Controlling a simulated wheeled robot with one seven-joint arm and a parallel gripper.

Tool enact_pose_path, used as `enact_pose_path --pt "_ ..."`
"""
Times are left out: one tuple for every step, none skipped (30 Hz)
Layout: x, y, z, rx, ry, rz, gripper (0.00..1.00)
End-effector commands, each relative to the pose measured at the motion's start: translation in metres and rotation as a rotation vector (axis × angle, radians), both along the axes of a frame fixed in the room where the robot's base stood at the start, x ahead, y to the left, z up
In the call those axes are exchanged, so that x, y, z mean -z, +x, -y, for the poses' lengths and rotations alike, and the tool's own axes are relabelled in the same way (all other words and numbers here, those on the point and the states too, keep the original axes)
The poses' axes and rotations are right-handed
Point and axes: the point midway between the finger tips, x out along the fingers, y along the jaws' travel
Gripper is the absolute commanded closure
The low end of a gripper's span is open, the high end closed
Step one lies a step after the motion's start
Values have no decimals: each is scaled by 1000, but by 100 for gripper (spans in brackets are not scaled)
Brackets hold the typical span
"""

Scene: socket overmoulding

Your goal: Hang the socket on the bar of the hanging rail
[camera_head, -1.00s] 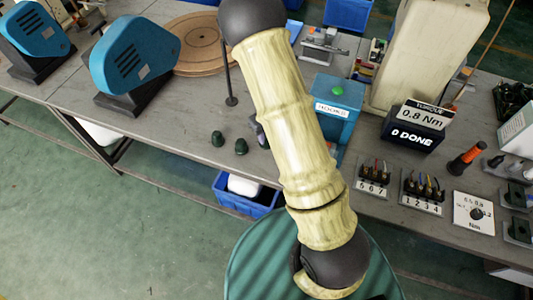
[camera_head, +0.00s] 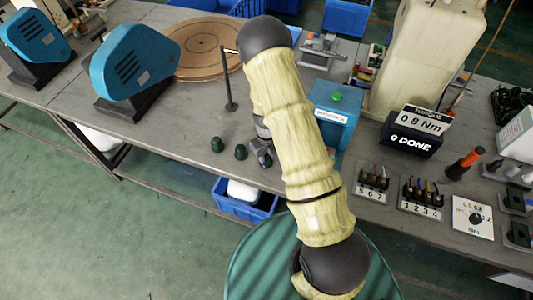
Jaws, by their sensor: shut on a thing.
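The hanging rail (camera_head: 230,88) is a thin dark post on a small round foot, with a short bar near its top, left of my arm. Two dark green, dome-shaped sockets (camera_head: 217,143) stand upright on the table in front of it. My gripper (camera_head: 262,153) shows only in part at the left edge of my arm, low over the table and right of these sockets. It is shut on a socket, of which only a small dark part shows at the fingers. The gripper is in front of and below the rail's bar, apart from it. My forearm hides much of the hand.
A blue box (camera_head: 334,122) with a green button stands right of my arm. Wired terminal blocks (camera_head: 372,183) and a "0 DONE" display (camera_head: 411,139) are further right. A round wooden disc (camera_head: 195,55) and a blue machine (camera_head: 133,62) stand at the left. A blue bin (camera_head: 238,205) is below the table edge.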

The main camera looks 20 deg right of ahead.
Motion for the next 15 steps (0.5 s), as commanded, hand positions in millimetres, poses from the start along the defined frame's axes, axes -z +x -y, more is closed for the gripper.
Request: enact_pose_path --pt "0 0 0 0 0 1 95" --pt "0 1 0 0 0 1 95" --pt "0 1 0 0 0 1 95" --pt "0 1 0 0 0 1 95" --pt "0 0 0 0 0 1 95" --pt "0 0 0 -1 0 1 95" --pt "0 0 0 -1 0 1 95" --pt "1 0 0 -1 0 1 95" --pt "3 0 0 -1 0 1 95" --pt "3 0 0 -1 0 1 95" --pt "2 0 0 -1 0 1 62" --pt "2 0 0 -1 0 1 55" --pt "2 0 0 -1 0 1 49" --pt "2 0 0 -1 0 1 46" --pt "2 0 0 -1 0 1 46"
